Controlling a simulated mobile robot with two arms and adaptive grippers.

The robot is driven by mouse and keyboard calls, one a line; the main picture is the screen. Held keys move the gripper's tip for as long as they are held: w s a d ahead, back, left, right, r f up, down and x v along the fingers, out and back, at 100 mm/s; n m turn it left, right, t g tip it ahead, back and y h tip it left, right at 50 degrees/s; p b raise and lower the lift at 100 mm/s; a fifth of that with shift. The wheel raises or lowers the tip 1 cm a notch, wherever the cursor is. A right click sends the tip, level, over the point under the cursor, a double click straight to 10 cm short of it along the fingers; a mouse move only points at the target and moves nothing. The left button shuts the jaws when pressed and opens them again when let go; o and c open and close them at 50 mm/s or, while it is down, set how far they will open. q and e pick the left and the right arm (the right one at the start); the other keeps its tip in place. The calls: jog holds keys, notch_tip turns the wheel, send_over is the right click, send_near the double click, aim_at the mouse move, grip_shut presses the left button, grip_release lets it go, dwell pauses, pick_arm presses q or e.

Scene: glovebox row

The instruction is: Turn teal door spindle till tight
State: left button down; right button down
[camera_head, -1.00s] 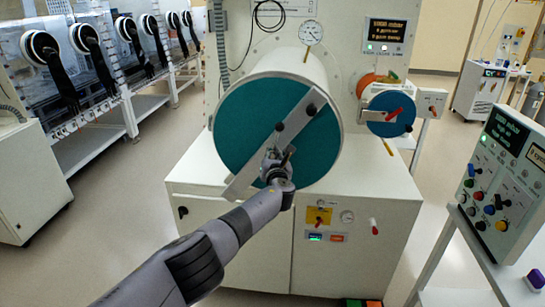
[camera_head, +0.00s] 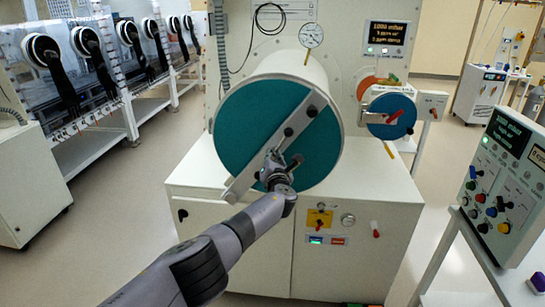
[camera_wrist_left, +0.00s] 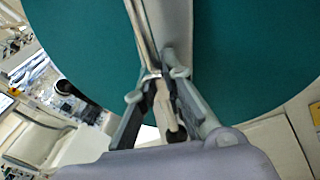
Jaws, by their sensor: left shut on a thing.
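The teal door (camera_head: 245,115) is a round disc closing the large white cylinder. A grey bar (camera_head: 245,180) crosses its face on a slant, from lower left to upper right, with dark knobs (camera_head: 288,131) on it. My left gripper (camera_head: 275,163) is at the door's face, just below its middle, beside the bar. In the left wrist view the teal door fills the background, and my left gripper (camera_wrist_left: 160,95) is shut on the spindle's handle, which its fingers largely hide. The grey bar (camera_wrist_left: 173,22) runs up from there. My right gripper is out of view.
A smaller blue round door (camera_head: 388,128) with a red handle is to the right. A gauge (camera_head: 311,36) and a display (camera_head: 387,32) are above. The white cabinet (camera_head: 240,240) stands below. A control panel (camera_head: 502,175) is at the right edge.

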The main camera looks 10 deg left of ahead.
pick_arm(q)
jog(key=shift+f, duration=0.2)
jog(key=c, duration=1.7)
grip_release()
jog(key=shift+r, duration=0.15)
jog(key=shift+o, duration=0.2)
jog(key=v, duration=1.2)
